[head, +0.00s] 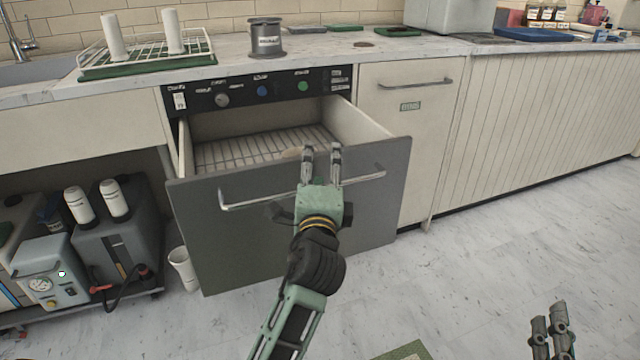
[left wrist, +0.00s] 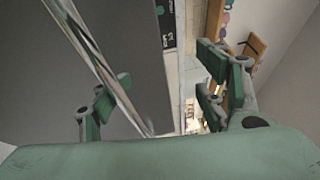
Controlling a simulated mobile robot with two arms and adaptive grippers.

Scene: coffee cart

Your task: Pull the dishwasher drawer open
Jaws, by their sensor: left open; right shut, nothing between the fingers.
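The dishwasher drawer stands pulled out under its control panel, with its dark grey front (head: 300,235) forward and its wire rack (head: 255,150) visible inside. A metal bar handle (head: 255,198) runs across the front. My left gripper (head: 321,152) is open in front of the drawer, its fingers overlapping the front's top edge in the head view and its body hiding part of the handle. In the left wrist view the handle (left wrist: 95,55) runs diagonally between the spread fingers, nearer the left one; contact is unclear. My right gripper (head: 550,325) is shut and empty, low at the right.
The control panel (head: 260,90) with knobs sits above the drawer. A white cup (head: 183,268) stands on the floor by the drawer's left side, near a machine on a low cart (head: 50,275). A closed cabinet (head: 405,135) is to the right. The floor in front is mostly clear.

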